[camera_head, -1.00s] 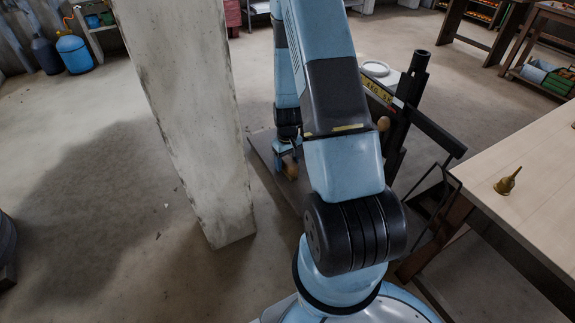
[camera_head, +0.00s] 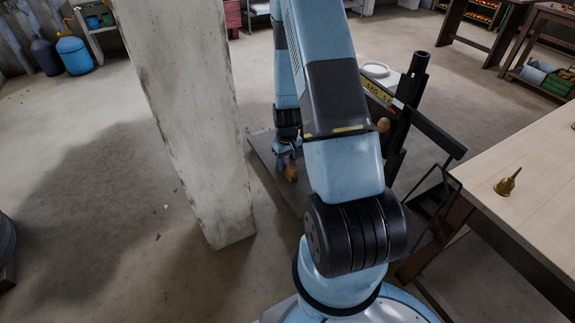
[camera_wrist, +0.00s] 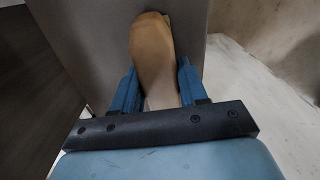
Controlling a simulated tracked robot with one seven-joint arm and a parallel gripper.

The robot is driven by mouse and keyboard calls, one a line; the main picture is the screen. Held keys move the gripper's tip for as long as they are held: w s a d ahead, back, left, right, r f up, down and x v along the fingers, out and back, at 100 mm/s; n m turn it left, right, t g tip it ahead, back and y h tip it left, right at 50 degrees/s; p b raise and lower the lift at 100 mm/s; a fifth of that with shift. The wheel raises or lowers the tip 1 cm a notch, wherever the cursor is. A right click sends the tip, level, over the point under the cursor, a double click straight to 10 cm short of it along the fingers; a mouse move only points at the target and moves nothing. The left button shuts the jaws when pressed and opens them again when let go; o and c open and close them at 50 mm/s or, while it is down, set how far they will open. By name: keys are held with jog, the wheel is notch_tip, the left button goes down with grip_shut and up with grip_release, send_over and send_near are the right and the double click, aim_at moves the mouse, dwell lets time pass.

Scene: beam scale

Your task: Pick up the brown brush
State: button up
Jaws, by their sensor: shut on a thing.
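The brown brush (camera_wrist: 152,55) shows in the wrist view as a smooth, rounded brown body between the two blue fingers of my gripper (camera_wrist: 156,88). My gripper is shut on it. Its lower part is hidden behind the dark bar of my gripper. In the head view the brush (camera_head: 291,172) is a small brown shape at my gripper (camera_head: 286,158), low over the grey platform of the scale. Whether the brush touches the platform I cannot tell.
The grey platform (camera_head: 262,150) lies beneath my gripper. A pale concrete pillar (camera_head: 190,130) stands close on the left. The black scale column (camera_head: 412,85) with its yellow beam stands right of my arm. A wooden table (camera_head: 535,165) with a brass oil can (camera_head: 507,184) is at the right.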

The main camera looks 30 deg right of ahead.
aim_at(287, 160)
jog(key=shift+r, duration=0.6)
notch_tip(287, 160, up, 2)
jog(key=shift+w+r, duration=0.1)
jog(key=s+d+r, duration=0.6)
jog(key=d+r, duration=0.3)
jog(key=d, duration=0.3)
jog(key=shift+d+r, duration=0.3)
jog(key=shift+d, duration=0.05)
